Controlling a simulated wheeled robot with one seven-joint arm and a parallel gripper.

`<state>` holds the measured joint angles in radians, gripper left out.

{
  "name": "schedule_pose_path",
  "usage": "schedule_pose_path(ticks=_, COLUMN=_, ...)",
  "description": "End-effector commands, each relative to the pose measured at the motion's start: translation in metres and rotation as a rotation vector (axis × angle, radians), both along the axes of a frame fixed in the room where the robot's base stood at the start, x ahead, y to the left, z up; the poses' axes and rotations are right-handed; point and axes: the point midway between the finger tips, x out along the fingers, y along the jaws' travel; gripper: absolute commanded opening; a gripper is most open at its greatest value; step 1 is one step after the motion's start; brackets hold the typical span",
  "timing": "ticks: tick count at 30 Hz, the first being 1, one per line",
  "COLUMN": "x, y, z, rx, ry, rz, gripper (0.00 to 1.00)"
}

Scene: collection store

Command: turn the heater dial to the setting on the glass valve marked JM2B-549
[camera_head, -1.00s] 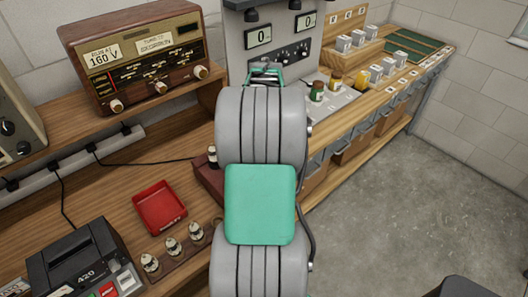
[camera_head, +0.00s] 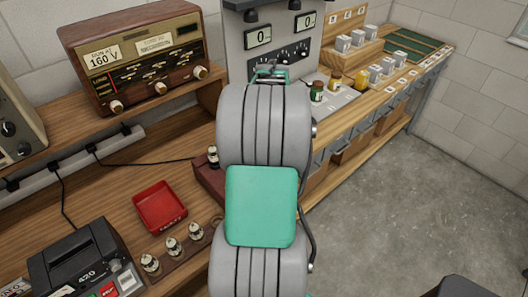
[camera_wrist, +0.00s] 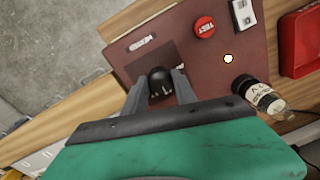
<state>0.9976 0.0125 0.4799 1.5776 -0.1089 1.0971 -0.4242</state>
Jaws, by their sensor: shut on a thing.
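The heater dial (camera_wrist: 161,80) is a black knob on a dark red tester panel (camera_wrist: 115,40) in the wrist view. My gripper (camera_wrist: 158,78) is shut on the dial, one grey finger on each side. A pale label, too blurred to read surely, is beside the dial. A glass valve (camera_wrist: 262,97) with a dark base stands at the panel's edge; it also shows in the head view (camera_head: 213,157). Its printed marking is not legible. Three more valves (camera_head: 172,247) stand in a wooden rack. In the head view my arm hides the dial and my gripper.
The panel has a red TEST button (camera_wrist: 204,28), a white switch (camera_wrist: 242,14) and a bright lamp (camera_wrist: 228,58). A red tray (camera_head: 160,206) lies left of the tester. A black device (camera_head: 75,265) is at lower left, a wooden radio set (camera_head: 140,60) on the shelf.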

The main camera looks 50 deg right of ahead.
Motion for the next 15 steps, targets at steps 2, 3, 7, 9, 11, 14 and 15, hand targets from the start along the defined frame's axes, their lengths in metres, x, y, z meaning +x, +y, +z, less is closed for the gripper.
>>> schedule_pose_path(ticks=2, x=-0.0006, y=0.0005, z=0.0009, rx=0.0, ry=0.001, rz=-0.07, gripper=0.0)
schedule_pose_path(ticks=3, x=-0.0006, y=0.0007, z=0.0008, rx=0.001, ry=0.001, rz=-0.108, gripper=0.0)
schedule_pose_path(ticks=7, x=-0.0007, y=0.0013, z=0.0008, rx=0.002, ry=0.001, rz=-0.231, gripper=0.0)
schedule_pose_path(ticks=9, x=-0.0004, y=0.0014, z=0.0008, rx=0.002, ry=0.001, rz=-0.297, gripper=0.0)
schedule_pose_path(ticks=11, x=-0.0003, y=0.0016, z=0.0008, rx=0.001, ry=0.001, rz=-0.355, gripper=0.0)
schedule_pose_path(ticks=14, x=-0.0004, y=0.0023, z=0.0005, rx=0.002, ry=0.002, rz=-0.45, gripper=0.0)
schedule_pose_path(ticks=15, x=-0.0004, y=0.0024, z=0.0004, rx=0.002, ry=0.002, rz=-0.487, gripper=0.0)
